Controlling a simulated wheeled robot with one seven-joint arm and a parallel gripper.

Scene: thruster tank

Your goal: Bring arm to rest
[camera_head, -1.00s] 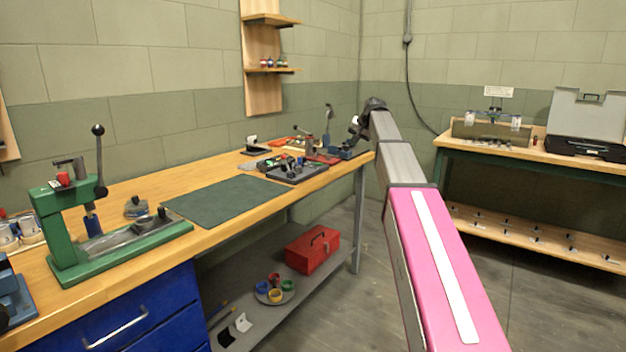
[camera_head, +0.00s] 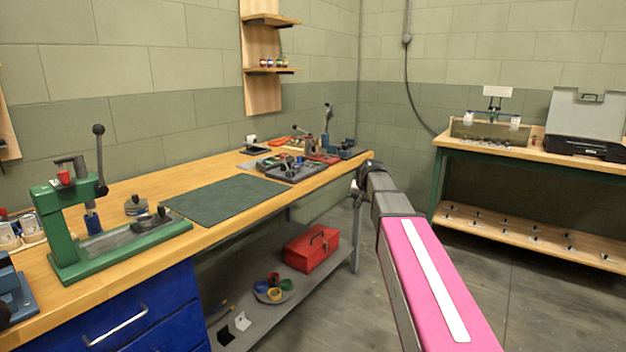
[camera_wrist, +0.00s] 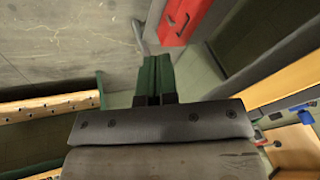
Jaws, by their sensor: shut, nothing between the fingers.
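My arm (camera_head: 425,255), pink and grey, reaches forward from the lower right in the head view and ends beside the right end of the workbench. My gripper's fingers show in the wrist view (camera_wrist: 154,80) as two green bars side by side, shut with nothing between them. They point down towards the floor and the lower shelf. In the head view the gripper is mostly hidden behind the arm's end, close to the bench leg; I cannot tell the exact gap.
The wooden workbench (camera_head: 105,197) runs along the left, holding a green press (camera_head: 65,245) and a dark mat (camera_head: 228,199). A red toolbox (camera_head: 312,250) stands on its lower shelf. A second table (camera_head: 470,150) stands at the back right. The floor between is clear.

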